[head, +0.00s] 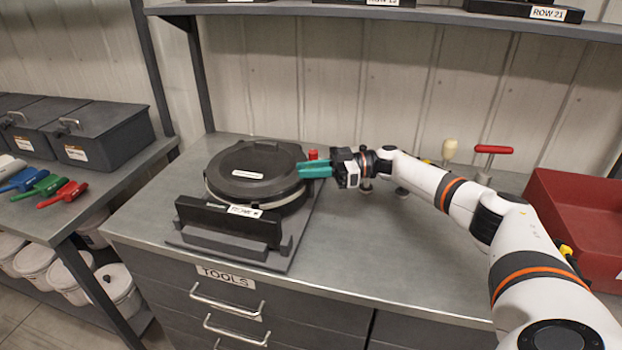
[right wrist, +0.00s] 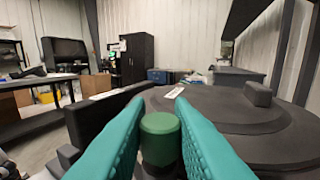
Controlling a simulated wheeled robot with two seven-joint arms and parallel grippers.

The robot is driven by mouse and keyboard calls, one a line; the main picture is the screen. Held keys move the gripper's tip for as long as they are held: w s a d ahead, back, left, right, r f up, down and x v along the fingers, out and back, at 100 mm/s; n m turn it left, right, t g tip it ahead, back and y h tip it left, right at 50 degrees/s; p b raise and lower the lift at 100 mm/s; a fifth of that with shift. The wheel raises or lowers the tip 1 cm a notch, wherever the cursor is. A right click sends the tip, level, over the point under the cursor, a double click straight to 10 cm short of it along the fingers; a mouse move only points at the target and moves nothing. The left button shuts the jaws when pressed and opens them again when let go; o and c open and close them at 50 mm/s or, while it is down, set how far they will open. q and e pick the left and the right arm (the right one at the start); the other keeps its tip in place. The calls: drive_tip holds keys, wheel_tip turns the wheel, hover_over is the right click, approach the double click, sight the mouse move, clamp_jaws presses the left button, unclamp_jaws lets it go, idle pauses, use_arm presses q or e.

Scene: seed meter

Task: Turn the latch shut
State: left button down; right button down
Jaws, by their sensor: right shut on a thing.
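The seed meter is a round dark housing with its black lid (head: 255,165) lying flat on top, on a base plate (head: 278,262) on the workbench. The lid also shows in the right wrist view (right wrist: 235,108). My right gripper (head: 305,170) reaches the meter's right edge from the right. Its teal fingers are shut on a green knob (right wrist: 160,138), seen between them in the right wrist view. The knob seems to be the latch's, but the fingers hide the latch itself. A small red knob (head: 313,154) stands just behind the fingers. My left gripper is not in view.
A black labelled bar (head: 228,218) stands in front of the meter. A red bin (head: 575,215) is at the right, with a red T-handle tool (head: 494,150) behind my right arm. The bench (head: 375,255) is clear in front of that arm. A shelf (head: 420,14) hangs above.

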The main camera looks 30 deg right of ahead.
drive_tip(key=shift+a+n+g+b, duration=0.1)
drive_tip(key=shift+n+g+b, duration=0.2)
drive_tip(key=shift+g, duration=0.1)
drive_tip(key=c, duration=1.3)
unclamp_jaws()
drive_tip(key=shift+a, duration=0.15)
drive_tip(key=b+v, duration=0.3)
drive_tip(key=v, duration=0.9)
drive_tip(key=shift+b, duration=0.3)
